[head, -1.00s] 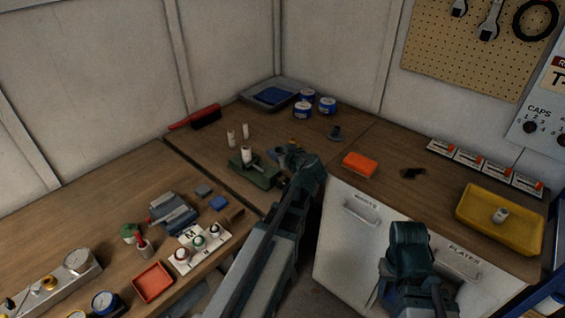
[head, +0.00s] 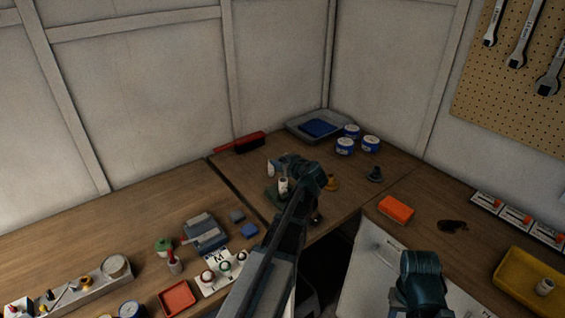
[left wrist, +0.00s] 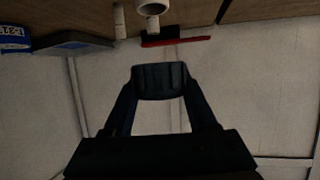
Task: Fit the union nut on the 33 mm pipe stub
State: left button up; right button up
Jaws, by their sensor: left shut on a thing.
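My left gripper (head: 288,163) is over the back table, beside and behind a white pipe stub (head: 283,186) that stands on a green block (head: 271,194). In the left wrist view my left gripper (left wrist: 160,95) is shut on a dark ribbed piece (left wrist: 160,78), which looks like the union nut. I cannot read which stub is 33 mm. My right arm shows at the lower right; its fingers are not visible.
A brass-coloured piece (head: 332,182) and a dark flanged piece (head: 375,174) stand right of the gripper. Blue-and-white tins (head: 345,146), a grey tray (head: 296,127) and a red-handled brush (head: 240,143) are behind. An orange block (head: 396,209) lies to the right.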

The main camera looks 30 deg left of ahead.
aim_at(283, 179)
pick_arm(q)
jog(key=shift+f+b, duration=1.9)
jog(key=shift+f, duration=0.2)
jog(key=shift+f, duration=0.2)
jog(key=shift+f+b, duration=1.7)
jog(key=shift+b, duration=0.15)
jog(key=o, duration=1.4)
jog(key=shift+r, duration=0.1)
jog(key=p+v, duration=0.5)
jog(key=v, duration=0.9)
jog(key=shift+a, duration=0.1)
